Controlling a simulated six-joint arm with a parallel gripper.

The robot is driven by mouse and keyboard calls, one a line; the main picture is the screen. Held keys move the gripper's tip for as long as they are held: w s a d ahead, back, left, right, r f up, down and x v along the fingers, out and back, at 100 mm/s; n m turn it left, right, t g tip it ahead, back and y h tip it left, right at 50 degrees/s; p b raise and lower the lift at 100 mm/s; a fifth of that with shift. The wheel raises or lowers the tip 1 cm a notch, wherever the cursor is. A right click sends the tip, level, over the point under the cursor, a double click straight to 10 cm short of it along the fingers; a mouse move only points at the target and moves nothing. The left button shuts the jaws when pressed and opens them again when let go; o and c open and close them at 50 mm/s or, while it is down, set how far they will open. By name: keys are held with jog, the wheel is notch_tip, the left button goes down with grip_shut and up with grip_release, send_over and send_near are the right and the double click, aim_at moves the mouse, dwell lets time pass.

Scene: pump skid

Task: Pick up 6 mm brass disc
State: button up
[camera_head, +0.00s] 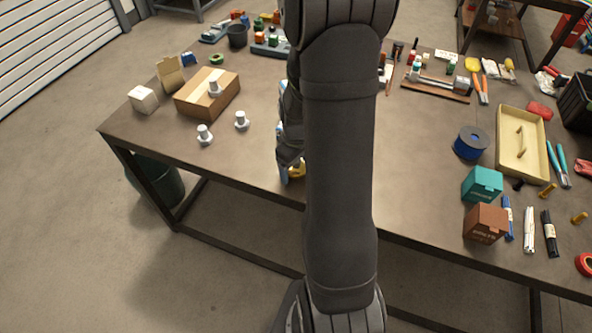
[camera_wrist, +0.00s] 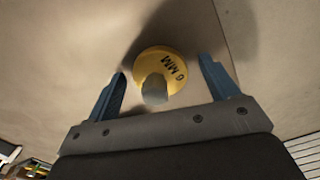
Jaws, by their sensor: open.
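The brass disc (camera_wrist: 174,63) is yellow and round, with "6 MM" in dark lettering on its face and a grey, rounded part (camera_wrist: 155,90) in front of it. In the wrist view it sits between the two blue fingers of my gripper (camera_wrist: 163,80). The fingers are apart, with a gap showing on each side of the disc. In the head view my own arm covers most of this spot. Only a bit of yellow (camera_head: 297,170) and part of my gripper (camera_head: 284,172) show near the table's front edge.
White bolt-like pieces (camera_head: 205,135) and a cardboard box (camera_head: 226,99) stand on the left. To the right are a teal box (camera_head: 482,184), a brown box (camera_head: 486,223), a blue roll (camera_head: 471,143) and a cream tray (camera_head: 541,172). The table between my arm and these is clear.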

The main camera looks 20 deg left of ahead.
jog(key=shift+f, duration=0.2)
jog(key=c, duration=1.1)
jog(key=shift+r, duration=0.1)
jog(key=shift+c, duration=0.2)
